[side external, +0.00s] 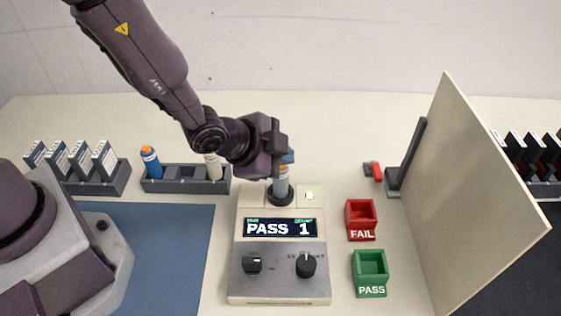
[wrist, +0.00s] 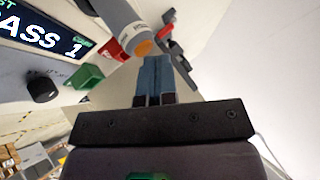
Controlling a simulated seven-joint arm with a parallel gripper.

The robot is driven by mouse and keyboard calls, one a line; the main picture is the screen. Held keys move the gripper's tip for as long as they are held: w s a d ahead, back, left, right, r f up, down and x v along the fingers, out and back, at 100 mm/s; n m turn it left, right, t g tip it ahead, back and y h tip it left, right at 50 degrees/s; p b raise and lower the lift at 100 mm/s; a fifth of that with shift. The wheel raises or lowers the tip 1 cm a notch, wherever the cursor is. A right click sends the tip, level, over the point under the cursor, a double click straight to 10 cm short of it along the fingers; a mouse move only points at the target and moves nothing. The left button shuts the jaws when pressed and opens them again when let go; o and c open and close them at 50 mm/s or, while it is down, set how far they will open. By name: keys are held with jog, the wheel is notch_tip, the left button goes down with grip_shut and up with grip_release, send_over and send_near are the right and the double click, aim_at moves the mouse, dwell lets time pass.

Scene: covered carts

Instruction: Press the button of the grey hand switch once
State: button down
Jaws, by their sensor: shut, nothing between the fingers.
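A small red and grey piece (side external: 373,171), which looks like the hand switch, lies on the table right of the tester; its button cannot be made out. In the wrist view its red part (wrist: 165,32) shows beyond my fingertips. My gripper (side external: 287,157) is shut and empty, with blue fingers, above the back of the tester and left of the switch. In the wrist view the fingers (wrist: 155,65) are together, apart from the switch. The tester (side external: 278,272) display reads PASS 1. A grey cylinder with an orange top (side external: 281,181) stands in its socket, just below my fingers.
A red FAIL bin (side external: 361,236) and a green PASS bin (side external: 370,290) stand right of the tester. A tall upright panel (side external: 465,200) with a dark support (side external: 408,155) stands farther right. A rack (side external: 186,186) with a blue and a pale cylinder is at left.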

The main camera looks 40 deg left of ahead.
dwell(0.4)
jog(key=shift+r, duration=0.8)
jog(key=shift+r, duration=0.1)
jog(key=shift+r, duration=2.4)
jog(key=shift+s, duration=0.1)
